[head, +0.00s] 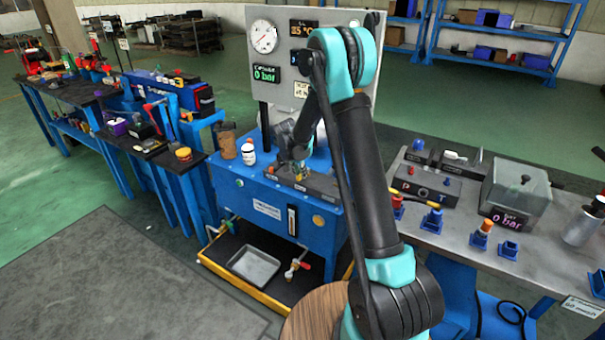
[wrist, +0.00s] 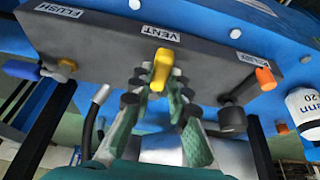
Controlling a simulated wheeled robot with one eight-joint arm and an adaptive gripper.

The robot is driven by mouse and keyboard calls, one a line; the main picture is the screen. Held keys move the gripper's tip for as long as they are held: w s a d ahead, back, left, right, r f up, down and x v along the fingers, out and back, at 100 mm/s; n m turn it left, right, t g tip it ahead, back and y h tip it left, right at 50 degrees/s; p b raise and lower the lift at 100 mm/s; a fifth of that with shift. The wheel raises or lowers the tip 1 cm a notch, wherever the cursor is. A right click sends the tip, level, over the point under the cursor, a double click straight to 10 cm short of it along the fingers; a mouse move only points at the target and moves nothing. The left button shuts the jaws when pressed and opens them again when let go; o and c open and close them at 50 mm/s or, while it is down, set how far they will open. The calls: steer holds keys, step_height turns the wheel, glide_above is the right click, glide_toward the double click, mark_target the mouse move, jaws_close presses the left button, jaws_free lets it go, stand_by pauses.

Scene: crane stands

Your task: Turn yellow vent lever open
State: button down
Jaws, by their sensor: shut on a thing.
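The yellow vent lever (wrist: 161,68) hangs below the white VENT label (wrist: 160,33) on a dark grey block (wrist: 110,35) in the wrist view. It points down toward the camera. My gripper (wrist: 158,84) has its teal and black fingers on both sides of the lever and is shut on it. The lever's lower end sits between the fingertips. In the head view my gripper (head: 298,168) is at the dark block on the blue stand, and the lever there is too small to make out.
A blue-handled lever (wrist: 28,69) under FLUSH lies to the left, and an orange-tipped lever (wrist: 264,78) to the right. A white bottle (wrist: 306,108) stands at the right edge. In the head view, a gauge panel (head: 290,75) rises behind, and a grey table (head: 470,225) stands right.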

steer(key=shift+w+a+m, duration=0.1)
steer(key=shift+a+m, duration=0.1)
steer(key=shift+m, duration=0.1)
steer(key=c, duration=1.4)
jaws_free()
steer(key=shift+c, duration=0.2)
steer(key=v, duration=1.2)
steer(key=shift+w, duration=0.1)
